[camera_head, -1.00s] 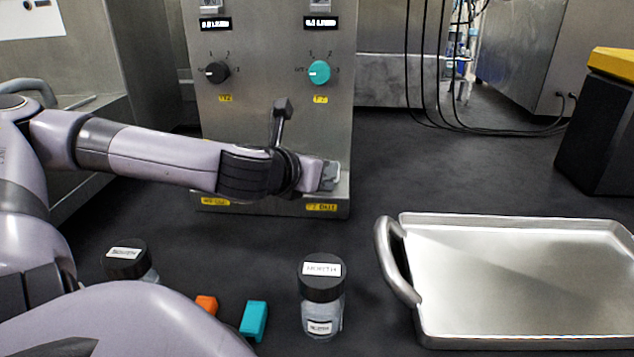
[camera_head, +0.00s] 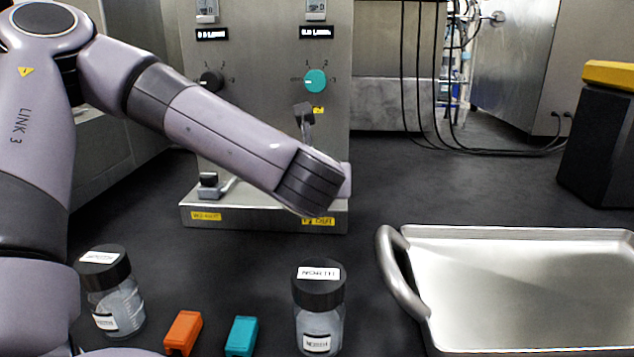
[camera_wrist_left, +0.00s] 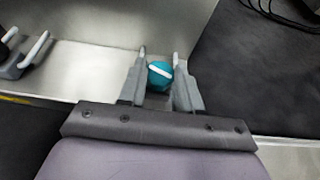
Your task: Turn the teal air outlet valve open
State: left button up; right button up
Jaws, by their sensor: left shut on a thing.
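The teal air outlet valve (camera_wrist_left: 160,75) shows in the left wrist view as a rounded teal part with a white bar across it, low on the steel unit. My left gripper (camera_wrist_left: 160,54) has one finger on each side of it and is shut on it. In the head view my left arm covers both the valve and the gripper. A teal dial (camera_head: 316,80) is on the front panel above. My right gripper is in neither view.
A black valve (camera_head: 208,180) with a light lever is at the unit's left base. Two black-capped jars (camera_head: 318,310) (camera_head: 113,300), an orange block (camera_head: 183,333) and a teal block (camera_head: 241,336) stand in front. A steel tray (camera_head: 400,270) lies at right.

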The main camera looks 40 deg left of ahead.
pick_arm(q)
jog(key=shift+w+d+n+g+y, duration=0.1)
jog(key=shift+w+n+g+y, duration=0.05)
jog(key=shift+n+g+y, duration=0.8)
jog(key=shift+w+d+n+g+y, duration=0.1)
jog(key=shift+n+g+y, duration=0.45)
jog(key=shift+n+g, duration=0.65)
jog(key=shift+n, duration=0.25)
jog(key=o, duration=1)
jog(key=shift+o, duration=0.2)
jog(key=shift+d, duration=0.1)
jog(key=v, duration=0.7)
jog(key=shift+d, duration=0.1)
